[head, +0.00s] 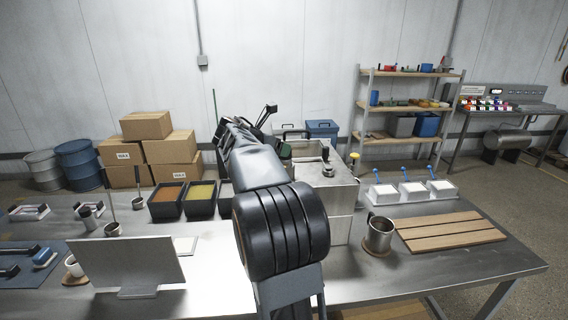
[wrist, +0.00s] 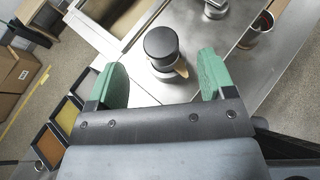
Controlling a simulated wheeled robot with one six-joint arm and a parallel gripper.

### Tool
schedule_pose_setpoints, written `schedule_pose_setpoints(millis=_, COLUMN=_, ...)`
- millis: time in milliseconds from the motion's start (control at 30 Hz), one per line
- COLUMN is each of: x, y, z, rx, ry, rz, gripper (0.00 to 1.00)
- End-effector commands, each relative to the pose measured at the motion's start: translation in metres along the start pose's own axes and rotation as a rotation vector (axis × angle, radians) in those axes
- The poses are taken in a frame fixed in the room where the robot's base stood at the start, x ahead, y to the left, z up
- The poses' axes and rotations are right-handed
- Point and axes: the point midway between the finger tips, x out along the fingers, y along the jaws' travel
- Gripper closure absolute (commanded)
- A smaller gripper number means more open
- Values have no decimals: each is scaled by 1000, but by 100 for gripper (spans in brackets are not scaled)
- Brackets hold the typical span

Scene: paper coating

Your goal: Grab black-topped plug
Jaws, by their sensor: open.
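The black-topped plug (wrist: 161,43) shows in the wrist view, with a round black cap over a metal body. It stands on the steel box (head: 341,195), whose top also fills the middle of the wrist view. My gripper (wrist: 163,66) is open, with its green fingers spread to either side of the plug's near part. The fingers appear clear of the plug, and nothing is held. In the head view my gripper (head: 284,150) is partly hidden behind my arm, over the box's left part.
A small dark-knobbed metal fitting (head: 327,170) and a yellow knob (head: 354,157) are on the box's right side. A metal mug (head: 380,234) and wooden slats (head: 450,231) lie to the right. Black bins (head: 167,207) stand left; a metal stand (head: 130,260) is at front left.

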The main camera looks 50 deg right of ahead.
Motion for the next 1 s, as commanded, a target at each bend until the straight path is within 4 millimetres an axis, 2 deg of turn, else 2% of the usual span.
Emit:
schedule_pose_setpoints(millis=267, x=16, y=1, z=-1, rx=-1, ry=1, rz=2, gripper=24)
schedule_pose_setpoints(millis=600, x=56, y=1, z=-4, rx=-1, ry=1, rz=4, gripper=24)
schedule_pose_setpoints(millis=933, x=61, y=2, z=-4, rx=0, ry=1, rz=7, gripper=24)
schedule_pose_setpoints(millis=1000, x=61, y=2, z=-4, rx=0, ry=1, rz=7, gripper=30)
